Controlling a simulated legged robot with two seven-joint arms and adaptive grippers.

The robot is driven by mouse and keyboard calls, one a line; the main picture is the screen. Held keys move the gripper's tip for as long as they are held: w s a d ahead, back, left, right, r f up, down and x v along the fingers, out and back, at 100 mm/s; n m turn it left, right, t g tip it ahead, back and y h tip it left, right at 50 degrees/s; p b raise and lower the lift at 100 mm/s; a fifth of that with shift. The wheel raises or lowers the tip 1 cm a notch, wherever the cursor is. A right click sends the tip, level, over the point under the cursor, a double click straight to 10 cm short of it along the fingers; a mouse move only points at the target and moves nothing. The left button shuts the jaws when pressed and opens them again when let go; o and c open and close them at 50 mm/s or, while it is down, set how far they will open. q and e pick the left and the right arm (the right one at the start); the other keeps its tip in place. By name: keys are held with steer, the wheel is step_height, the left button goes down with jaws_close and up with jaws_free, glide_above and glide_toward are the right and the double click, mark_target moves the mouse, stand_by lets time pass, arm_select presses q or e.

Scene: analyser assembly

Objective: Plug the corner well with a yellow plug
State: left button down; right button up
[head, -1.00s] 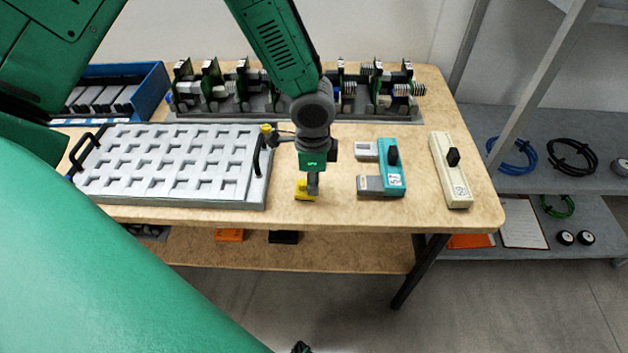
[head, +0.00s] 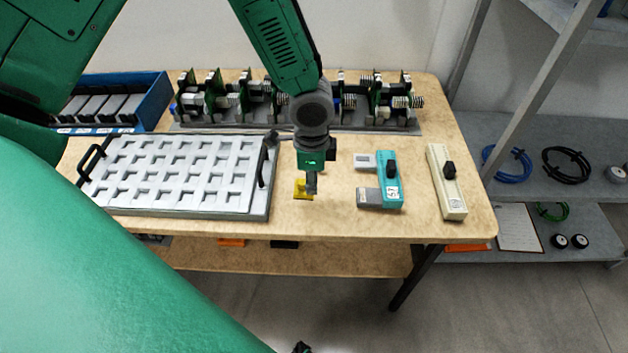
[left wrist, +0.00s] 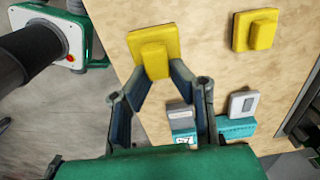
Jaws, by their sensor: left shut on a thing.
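My left gripper (head: 311,187) is shut on a yellow plug (head: 303,189), just right of the well tray near the table's front. In the left wrist view the fingers close on the knob of this square plug (left wrist: 155,52). I cannot tell whether the plug touches the table. A second yellow plug (left wrist: 255,30) lies apart on the table in the left wrist view; it does not show in the head view now. The light grey well tray (head: 180,172) holds rows of square wells that look empty, corners included.
Dark handles (head: 262,168) stand up at the tray's ends. A teal device (head: 390,180) and a cream device (head: 446,182) lie to the right. A rack of boards (head: 290,105) and a blue bin (head: 150,95) stand behind.

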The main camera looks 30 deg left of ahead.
arm_select(q)
steer(key=shift+a+r+p, duration=0.35)
steer(key=shift+r+p, duration=0.25)
steer(key=shift+r, duration=0.1)
steer(key=shift+d+r+p, duration=0.2)
steer(key=shift+r+p, duration=0.4)
steer(key=shift+r, duration=0.1)
steer(key=shift+d+r+p, duration=0.2)
steer(key=shift+r+p, duration=0.4)
steer(key=shift+r, duration=0.05)
steer(key=shift+a+r+p, duration=0.1)
steer(key=shift+r+p, duration=0.25)
steer(key=shift+p, duration=0.05)
steer(key=shift+a+r, duration=0.15)
steer(key=shift+a, duration=0.05)
steer(key=shift+d, duration=0.1)
